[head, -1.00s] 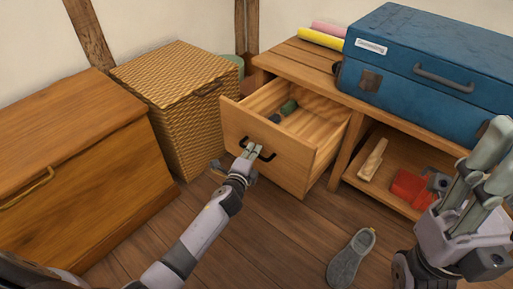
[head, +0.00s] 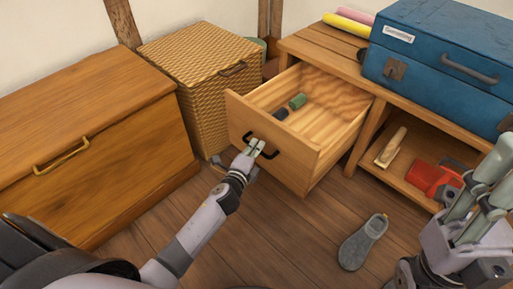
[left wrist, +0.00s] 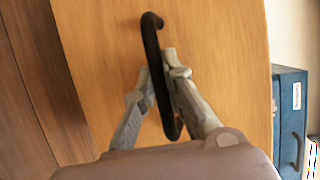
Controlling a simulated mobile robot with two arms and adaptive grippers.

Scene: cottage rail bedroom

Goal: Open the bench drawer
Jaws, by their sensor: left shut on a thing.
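The bench drawer (head: 272,150) stands pulled out from the wooden bench (head: 318,52), with its inside showing. A dark green roll (head: 298,101) and a dark small item (head: 280,113) lie in it. My left gripper (head: 256,146) is shut on the drawer's black handle (head: 272,155). In the left wrist view the fingers (left wrist: 155,85) are on either side of the handle (left wrist: 152,50), in front of the drawer front (left wrist: 215,60). My right gripper (head: 490,190) is at the right edge, away from the drawer; its fingers point up and its closure is unclear.
A blue suitcase (head: 440,45) rests on the bench. The shelf below holds a wooden brush (head: 392,146) and a red item (head: 428,178). A grey slipper (head: 362,243) lies on the floor. A wicker hamper (head: 200,80) and wooden chest (head: 90,135) stand left.

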